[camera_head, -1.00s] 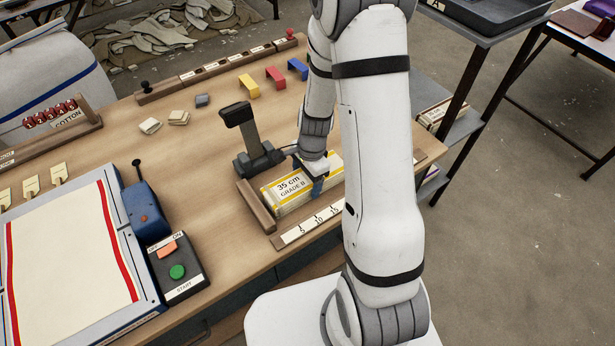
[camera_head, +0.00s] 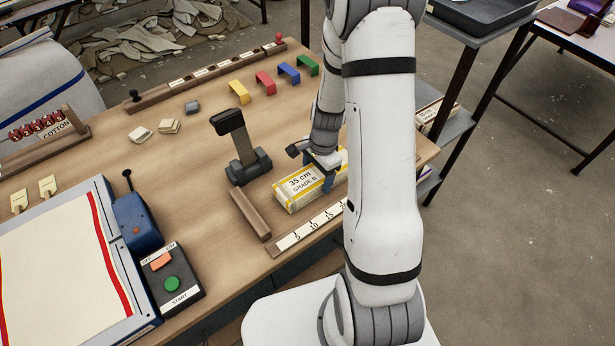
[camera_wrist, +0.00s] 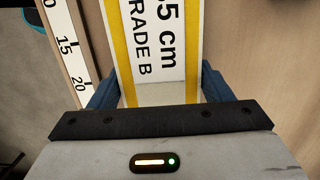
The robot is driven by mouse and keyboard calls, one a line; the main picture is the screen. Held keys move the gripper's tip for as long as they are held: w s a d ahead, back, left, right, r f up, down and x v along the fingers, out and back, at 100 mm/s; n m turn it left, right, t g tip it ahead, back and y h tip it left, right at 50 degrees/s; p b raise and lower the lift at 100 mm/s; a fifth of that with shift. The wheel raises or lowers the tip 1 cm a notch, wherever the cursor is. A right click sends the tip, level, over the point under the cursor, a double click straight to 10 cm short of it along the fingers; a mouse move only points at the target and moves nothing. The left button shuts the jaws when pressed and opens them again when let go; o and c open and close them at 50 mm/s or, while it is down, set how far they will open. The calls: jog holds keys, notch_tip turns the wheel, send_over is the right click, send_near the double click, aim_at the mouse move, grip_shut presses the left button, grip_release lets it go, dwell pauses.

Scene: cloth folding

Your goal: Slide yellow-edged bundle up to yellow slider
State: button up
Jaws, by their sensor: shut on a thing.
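The yellow-edged bundle (camera_head: 297,187), a pale block labelled "35 cm GRADE B", lies on the table beside a numbered scale (camera_head: 312,226). My gripper (camera_head: 322,172) is shut on its right part. In the wrist view the blue fingers of my gripper (camera_wrist: 160,86) stand on both sides of the bundle (camera_wrist: 152,40). My arm hides the bundle's right end in the head view. A yellow bracket-shaped piece (camera_head: 240,91) stands toward the back of the table; I cannot tell whether it is the yellow slider.
A wooden stop (camera_head: 250,214) lies left of the bundle, with a dark post device (camera_head: 245,160) behind. Red (camera_head: 265,82), blue (camera_head: 289,72) and green (camera_head: 308,65) brackets stand beside the yellow one. A long wooden rail (camera_head: 210,74) runs behind. Table between bundle and brackets is largely clear.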

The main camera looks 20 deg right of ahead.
jog(key=shift+w+d, duration=0.2)
jog(key=shift+d, duration=0.55)
jog(key=shift+w+d, duration=0.15)
jog(key=shift+d, duration=0.55)
jog(key=o, duration=1.2)
jog(key=shift+r, duration=0.1)
jog(key=r+p, duration=0.4)
jog(key=r, duration=0.1)
jog(key=d+r+p, duration=0.1)
jog(key=r+p, duration=0.1)
jog(key=r, duration=0.1)
jog(key=shift+f, duration=0.1)
